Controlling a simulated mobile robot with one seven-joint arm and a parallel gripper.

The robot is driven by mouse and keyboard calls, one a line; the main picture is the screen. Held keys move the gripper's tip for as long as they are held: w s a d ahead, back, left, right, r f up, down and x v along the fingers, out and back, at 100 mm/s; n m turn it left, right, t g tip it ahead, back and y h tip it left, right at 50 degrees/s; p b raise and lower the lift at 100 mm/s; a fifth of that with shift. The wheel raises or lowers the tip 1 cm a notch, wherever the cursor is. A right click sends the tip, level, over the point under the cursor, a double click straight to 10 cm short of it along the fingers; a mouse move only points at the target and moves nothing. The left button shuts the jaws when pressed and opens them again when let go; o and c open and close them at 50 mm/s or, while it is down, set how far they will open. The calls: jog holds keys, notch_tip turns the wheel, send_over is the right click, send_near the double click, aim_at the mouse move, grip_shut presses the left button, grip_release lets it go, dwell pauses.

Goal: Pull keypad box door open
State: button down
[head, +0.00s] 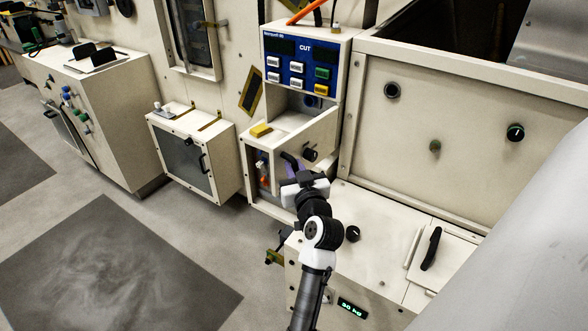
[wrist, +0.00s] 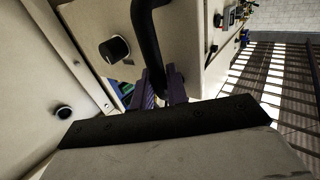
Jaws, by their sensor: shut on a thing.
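The keypad box (head: 342,60) is cream, with a blue button panel (head: 298,70) marked CUT. Below the panel, its cream door (head: 318,138) stands partly open, swung out toward me, with a gap on its left side showing part of the inside. The door carries a black knob (head: 310,154) and a curved black handle (head: 289,158). In the wrist view the handle (wrist: 147,38) runs down between the purple fingers of my gripper (wrist: 160,86), which is shut on it. The knob (wrist: 115,49) is left of the handle there. My gripper hides the door's lower part in the head view.
A yellow block (head: 261,130) lies on the ledge left of the door. A low cabinet (head: 185,165) with a dark front stands further left. A cream counter (head: 385,250) with a black handle (head: 431,248) is at right. Grey floor (head: 215,230) is clear at left.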

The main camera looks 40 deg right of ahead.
jog(key=c, duration=1.5)
grip_release()
jog(key=shift+s+d, duration=0.1)
jog(key=shift+d, duration=0.3)
jog(key=shift+a, duration=0.15)
jog(key=b+v, duration=0.3)
jog(key=v, duration=1)
jog(key=shift+s+a+b, duration=0.15)
jog(key=shift+s+b, duration=0.25)
